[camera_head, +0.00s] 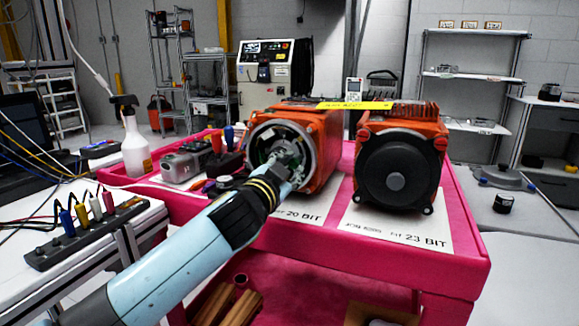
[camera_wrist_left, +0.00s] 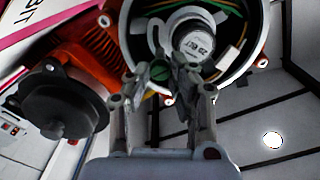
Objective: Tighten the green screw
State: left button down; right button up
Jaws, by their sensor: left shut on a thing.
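The left orange motor (camera_head: 322,135) lies with its round open end facing me on the "20 BIT" sheet. My left gripper (camera_head: 280,172) reaches into that opening. In the left wrist view the gripper (camera_wrist_left: 160,78) has its fingertips at the rim of the opening, around a small green screw (camera_wrist_left: 159,70). It is shut on the screw, which the fingers partly hide. The encoder (camera_wrist_left: 200,42), a grey cylinder marked "20 BIT", sits inside the housing with wires beside it. My right gripper is in neither view.
A second orange motor (camera_head: 400,165) with a black cover stands to the right on the "23 BIT" sheet. The pink cart (camera_head: 462,250) carries both. Tools (camera_head: 195,158) lie to the left, near a white spray bottle (camera_head: 133,145). A power strip (camera_head: 85,232) lies on the left bench.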

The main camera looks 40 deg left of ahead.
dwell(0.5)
pick_arm(q)
jog(key=c, duration=1.2)
grip_release()
jog(key=shift+o, duration=0.2)
jog(key=v, duration=1.2)
jog(key=s+f+n+g+h, duration=0.1)
jog(key=s+f+g, duration=0.25)
jog(key=f, duration=0.85)
jog(key=s+a+f+g, duration=0.15)
jog(key=s+f, duration=0.25)
jog(key=f, duration=0.8)
jog(key=s+f+n+g+h, duration=0.1)
jog(key=s+f+g, duration=0.25)
jog(key=f, duration=0.95)
jog(key=s+d+f+g, duration=0.1)
jog(key=s+f+g, duration=0.1)
jog(key=s+f, duration=0.4)
jog(key=s+d+f+n+g+h, duration=0.1)
jog(key=s+f+g, duration=0.2)
jog(key=s, duration=1.3)
jog(key=s+d+f+g, duration=0.1)
jog(key=s+f+g, duration=0.2)
jog(key=s+f, duration=0.7)
jog(key=shift+s+d+n+h, duration=0.3)
jog(key=shift+s+n, duration=0.1)
jog(key=shift+s, duration=0.2)
